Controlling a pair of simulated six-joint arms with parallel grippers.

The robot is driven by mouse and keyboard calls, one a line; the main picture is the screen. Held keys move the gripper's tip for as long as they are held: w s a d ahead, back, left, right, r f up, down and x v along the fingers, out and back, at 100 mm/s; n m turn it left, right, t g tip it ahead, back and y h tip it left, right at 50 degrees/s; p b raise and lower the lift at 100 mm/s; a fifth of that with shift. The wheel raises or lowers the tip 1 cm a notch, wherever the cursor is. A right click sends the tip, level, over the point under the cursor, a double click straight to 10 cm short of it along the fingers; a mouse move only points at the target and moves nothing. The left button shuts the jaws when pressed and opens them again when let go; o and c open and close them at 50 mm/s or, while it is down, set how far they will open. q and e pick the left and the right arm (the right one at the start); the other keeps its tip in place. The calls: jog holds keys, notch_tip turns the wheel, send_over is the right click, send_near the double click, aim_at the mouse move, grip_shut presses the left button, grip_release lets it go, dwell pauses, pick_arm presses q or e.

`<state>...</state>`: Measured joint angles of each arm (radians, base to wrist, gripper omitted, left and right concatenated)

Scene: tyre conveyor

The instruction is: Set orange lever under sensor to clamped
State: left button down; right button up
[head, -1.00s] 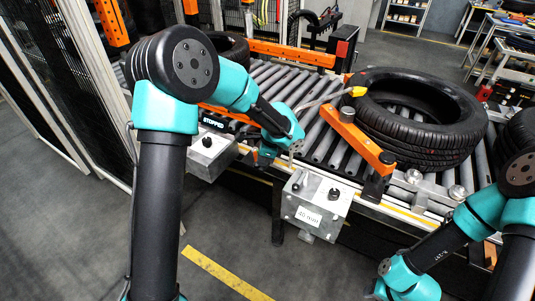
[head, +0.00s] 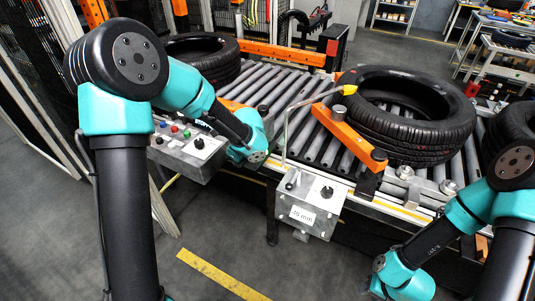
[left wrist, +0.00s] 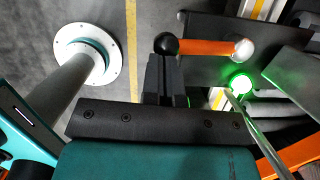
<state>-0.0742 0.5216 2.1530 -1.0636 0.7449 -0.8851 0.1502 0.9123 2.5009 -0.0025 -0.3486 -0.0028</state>
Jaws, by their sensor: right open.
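In the left wrist view an orange lever (left wrist: 205,47) lies across the picture, with a black ball knob (left wrist: 165,43) at its left end and a pale round pivot at its right end. A green light (left wrist: 240,82) glows beside it. My left gripper (left wrist: 166,62) has its dark fingertips just below the knob in the picture; contact and finger gap are unclear. In the head view the left gripper (head: 250,155) is mostly hidden by its wrist, and I cannot make out that lever. My right gripper (head: 385,289) is low, near the bottom edge, open.
A bent rod with a yellow tip (head: 350,89) stands above an orange bar (head: 350,132) by the large tyre (head: 415,115). A control box (head: 312,205) marked 10 mm and a button box (head: 180,145) hang on the conveyor's near side. Open floor lies in front.

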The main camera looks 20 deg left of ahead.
dwell(0.5)
pick_arm(q)
jog(key=v, duration=2)
jog(key=shift+s+a, duration=0.1)
jog(key=shift+s, duration=0.05)
jog(key=s+d+f+n+g+h, duration=0.1)
jog(key=s+f+n+h, duration=0.15)
jog(key=f, duration=0.65)
jog(key=s+d+f+n+h, duration=0.15)
jog(key=f+n, duration=0.25)
jog(key=f, duration=0.5)
jog(key=s+d+f+n+g+h, duration=0.1)
jog(key=f+n, duration=0.2)
jog(key=f, duration=0.6)
jog(key=s+a+f+n+t+h, duration=0.1)
jog(key=s+f+n+h, duration=0.1)
jog(key=s+f+n, duration=1.1)
notch_tip(320, 180, down, 3)
jog(key=shift+a+f+t, duration=0.15)
jog(key=shift+t, duration=0.25)
